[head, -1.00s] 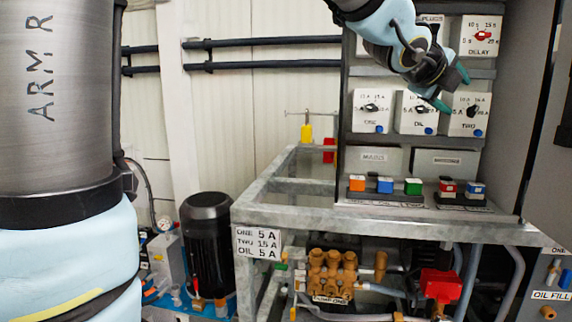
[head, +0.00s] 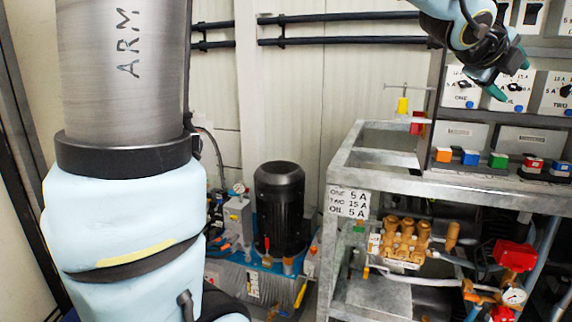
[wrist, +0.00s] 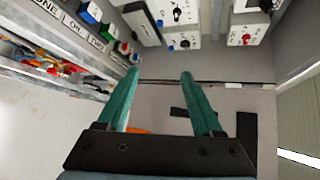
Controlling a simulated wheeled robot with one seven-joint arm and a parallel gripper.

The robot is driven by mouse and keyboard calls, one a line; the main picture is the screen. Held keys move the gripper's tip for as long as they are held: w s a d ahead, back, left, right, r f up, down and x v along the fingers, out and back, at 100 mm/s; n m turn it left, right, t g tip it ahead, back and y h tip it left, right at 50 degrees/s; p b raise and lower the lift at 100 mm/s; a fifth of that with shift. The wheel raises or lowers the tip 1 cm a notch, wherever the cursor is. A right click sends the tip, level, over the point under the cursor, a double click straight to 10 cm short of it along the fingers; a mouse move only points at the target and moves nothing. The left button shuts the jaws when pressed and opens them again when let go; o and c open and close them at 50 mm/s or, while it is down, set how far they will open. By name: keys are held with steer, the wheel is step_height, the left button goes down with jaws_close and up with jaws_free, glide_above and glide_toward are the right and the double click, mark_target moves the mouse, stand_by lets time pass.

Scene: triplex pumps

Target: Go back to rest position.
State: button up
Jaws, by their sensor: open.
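My gripper (head: 511,79) is open and empty, with teal fingers. In the head view it hangs at the upper right, in front of the control panel (head: 433,97) and its row of dial boxes. In the wrist view the two fingers (wrist: 160,74) stand apart with nothing between them. They point toward the grey panel surfaces and a grey wall or floor area beyond. I cannot tell the exact gap between the fingers and the panel.
A grey metal frame bench (head: 345,160) carries several coloured buttons, including a blue one (head: 470,157). Below it are a brass pump (head: 405,238) and a red valve part (head: 516,256). A black motor (head: 280,208) stands left of the bench. Black pipes (head: 340,41) run along the wall.

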steer(key=w+a+f+n+y, duration=0.45)
steer(key=a+f+n, duration=0.5)
steer(key=a, duration=0.45)
steer(key=w+a+f+n+y, duration=0.4)
steer(key=w+a+f+n, duration=0.2)
steer(key=a+f+n, duration=0.5)
steer(key=s+a+f+n+g+y, duration=0.1)
steer(key=s+a+f+n, duration=0.2)
steer(key=a, duration=0.4)
steer(key=s+a+f+n+g+y, duration=0.1)
steer(key=s+a+f+n, duration=0.3)
steer(key=a, duration=0.4)
steer(key=s+a+f+n+g+y, duration=0.1)
steer(key=s+a+f+n+g, duration=0.2)
steer(key=a, duration=0.4)
steer(key=shift+s+a+f+n, duration=0.15)
steer(key=shift+s+f+n, duration=0.4)
steer(key=shift+n, duration=0.3)
steer(key=shift+w+y, duration=0.1)
steer(key=shift+y, duration=0.15)
